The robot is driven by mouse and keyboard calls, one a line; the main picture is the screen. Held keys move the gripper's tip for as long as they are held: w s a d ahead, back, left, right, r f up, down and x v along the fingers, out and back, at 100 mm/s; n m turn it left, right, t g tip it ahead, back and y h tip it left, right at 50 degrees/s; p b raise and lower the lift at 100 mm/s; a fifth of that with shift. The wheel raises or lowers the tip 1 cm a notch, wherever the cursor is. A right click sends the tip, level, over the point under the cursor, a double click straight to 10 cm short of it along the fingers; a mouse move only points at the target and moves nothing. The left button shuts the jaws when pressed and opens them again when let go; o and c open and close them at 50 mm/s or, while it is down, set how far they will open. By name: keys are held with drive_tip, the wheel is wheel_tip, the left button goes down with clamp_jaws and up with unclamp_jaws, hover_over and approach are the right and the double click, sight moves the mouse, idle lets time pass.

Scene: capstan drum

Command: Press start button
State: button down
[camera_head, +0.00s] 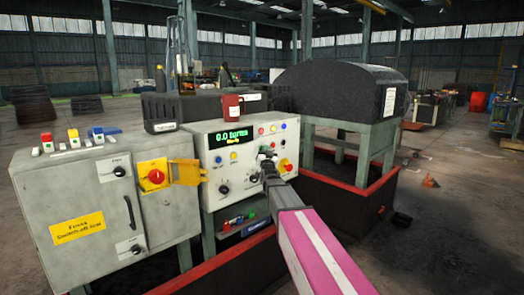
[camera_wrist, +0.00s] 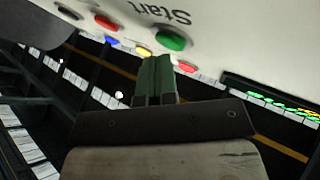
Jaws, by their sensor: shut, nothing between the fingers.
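In the wrist view, the green start button (camera_wrist: 173,40) sits on the pale panel by the word "Start", which appears upside down. My gripper (camera_wrist: 155,62) is shut and empty, its green fingertips just below and slightly left of the button in the picture. I cannot tell whether they touch it. In the head view, my gripper (camera_head: 266,152) is in front of the right part of the white control panel (camera_head: 205,140), whose display (camera_head: 233,136) reads 0.0 turns. The start button is not clearly visible in the head view, where my gripper covers part of the panel.
Red (camera_wrist: 106,22), yellow (camera_wrist: 143,51) and another red button (camera_wrist: 187,67) lie close by in the wrist view. A grey cabinet (camera_head: 95,170) with an open yellow cover (camera_head: 187,172) stands left. A dark drum housing (camera_head: 335,95) stands behind. A red mug (camera_head: 232,106) sits atop the panel.

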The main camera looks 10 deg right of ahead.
drive_tip(key=shift+w+a+r, duration=0.1)
drive_tip(key=shift+w+a, duration=0.15)
drive_tip(key=shift+w, duration=0.2)
drive_tip(key=shift+w+a+r, duration=0.1)
drive_tip(key=shift+w+a, duration=0.1)
drive_tip(key=shift+w, duration=0.2)
idle(0.6)
drive_tip(key=shift+s+d+f, duration=0.1)
drive_tip(key=shift+s+d, duration=0.15)
drive_tip(key=shift+s, duration=0.25)
drive_tip(key=shift+s+d+f, duration=0.1)
drive_tip(key=shift+s+d, duration=0.8)
drive_tip(key=shift+s, duration=0.3)
drive_tip(key=shift+s+d, duration=0.85)
drive_tip(key=shift+s, duration=0.35)
drive_tip(key=shift+f, duration=0.1)
